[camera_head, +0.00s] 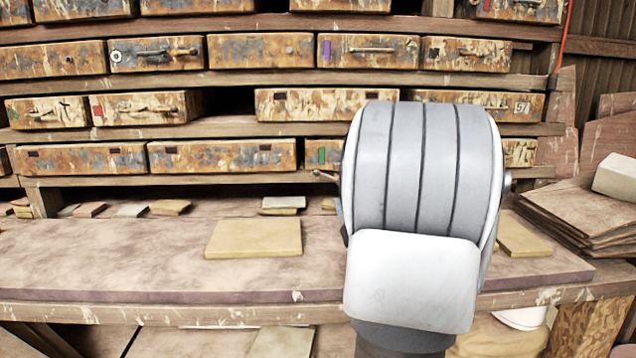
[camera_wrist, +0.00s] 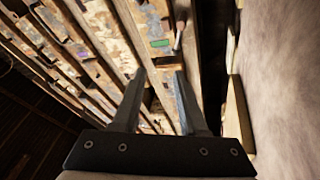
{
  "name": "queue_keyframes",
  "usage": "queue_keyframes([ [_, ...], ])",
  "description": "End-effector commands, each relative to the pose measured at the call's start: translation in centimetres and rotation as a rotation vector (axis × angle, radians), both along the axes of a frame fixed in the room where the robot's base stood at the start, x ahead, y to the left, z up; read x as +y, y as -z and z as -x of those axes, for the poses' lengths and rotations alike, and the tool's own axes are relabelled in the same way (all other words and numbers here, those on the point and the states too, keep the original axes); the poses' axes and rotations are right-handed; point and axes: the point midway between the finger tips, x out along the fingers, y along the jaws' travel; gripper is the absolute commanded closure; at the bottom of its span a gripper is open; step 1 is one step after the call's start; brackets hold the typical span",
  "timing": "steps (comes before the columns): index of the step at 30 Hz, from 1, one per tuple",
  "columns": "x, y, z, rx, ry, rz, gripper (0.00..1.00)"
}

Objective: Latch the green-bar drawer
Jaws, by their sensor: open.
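The green-bar drawer (camera_head: 313,145) is in the lowest drawer row, its green bar at the left of its worn front. My arm hides most of it in the head view. In the wrist view its green bar (camera_wrist: 160,43) shows beyond the fingertips, with a small reddish peg-like part (camera_wrist: 180,36) beside it. I cannot tell how far the drawer stands out. My gripper (camera_wrist: 160,76) is open, with nothing between its fingers, and points at the drawer rows, apart from the green bar. The head view does not show the fingers.
Other worn drawers (camera_head: 222,155) fill the rack, with an empty gap (camera_head: 230,101) in the row above. Below is a workbench (camera_head: 120,255) with a yellowish tile (camera_head: 254,238) and small tiles at the back. Stacked boards (camera_head: 585,215) stand at the right.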

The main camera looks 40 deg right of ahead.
Motion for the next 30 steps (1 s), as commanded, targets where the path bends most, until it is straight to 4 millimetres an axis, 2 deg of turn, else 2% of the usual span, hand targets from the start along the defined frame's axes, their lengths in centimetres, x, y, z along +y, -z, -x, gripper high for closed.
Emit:
queue_keyframes([
  [5,-0.5,0.0,-1.1,-0.001,0.001,0.001,0.58],
  [21,-4.7,0.1,-10.0,-0.002,0.0,0.001,0.58],
  [30,-5.6,-0.3,-11.8,-0.002,0.002,0.0,0.58],
])
